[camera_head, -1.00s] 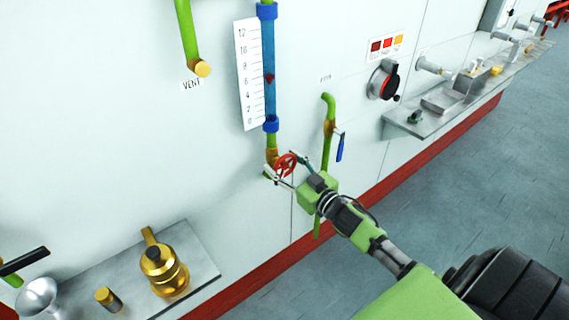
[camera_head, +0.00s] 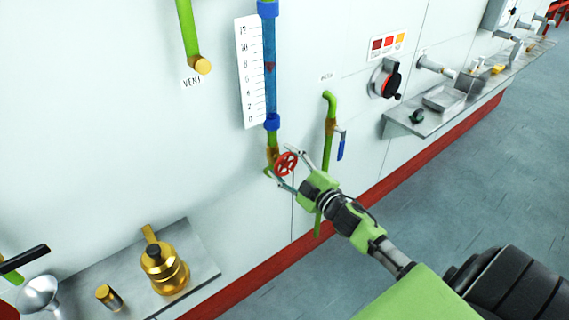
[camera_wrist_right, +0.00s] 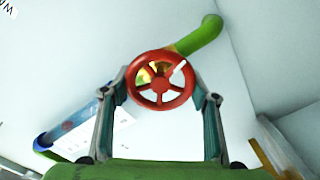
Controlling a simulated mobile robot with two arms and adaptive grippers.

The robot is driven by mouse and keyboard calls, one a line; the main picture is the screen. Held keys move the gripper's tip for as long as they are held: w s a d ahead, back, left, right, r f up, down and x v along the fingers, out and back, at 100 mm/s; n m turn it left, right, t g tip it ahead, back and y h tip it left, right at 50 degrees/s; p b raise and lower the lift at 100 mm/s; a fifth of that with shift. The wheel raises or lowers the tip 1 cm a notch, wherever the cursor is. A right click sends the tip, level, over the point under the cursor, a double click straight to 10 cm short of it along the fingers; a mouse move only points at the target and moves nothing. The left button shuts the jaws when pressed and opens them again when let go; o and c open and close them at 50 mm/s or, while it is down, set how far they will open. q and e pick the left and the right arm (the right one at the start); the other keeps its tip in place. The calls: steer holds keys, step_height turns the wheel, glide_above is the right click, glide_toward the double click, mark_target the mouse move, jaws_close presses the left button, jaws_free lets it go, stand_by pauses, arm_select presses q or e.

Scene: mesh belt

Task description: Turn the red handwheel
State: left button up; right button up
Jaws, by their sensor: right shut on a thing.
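The red handwheel (camera_head: 286,163) sits on the wall at the foot of the blue gauge tube, on a brass valve with a green pipe. In the right wrist view the red handwheel (camera_wrist_right: 160,80) is centred between the two fingers, its spokes and rim facing me. My right gripper (camera_head: 285,168) is at the wheel, with one finger on its upper right and one on its lower left. The right gripper (camera_wrist_right: 160,88) has its fingertips on opposite sides of the rim, shut on the wheel. My left gripper is not in view.
Right of the wheel is a green pipe with a blue lever (camera_head: 341,149). Left is the scale board (camera_head: 250,72) beside the blue tube (camera_head: 270,65). A steel shelf (camera_head: 205,268) with a brass weight (camera_head: 163,270) is lower left; another shelf (camera_head: 400,130) is at right.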

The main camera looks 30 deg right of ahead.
steer(key=shift+n, duration=0.3)
steer(key=o, duration=1.1)
steer(key=s, duration=0.8)
steer(key=s+d, duration=0.1)
steer(key=s, duration=0.3)
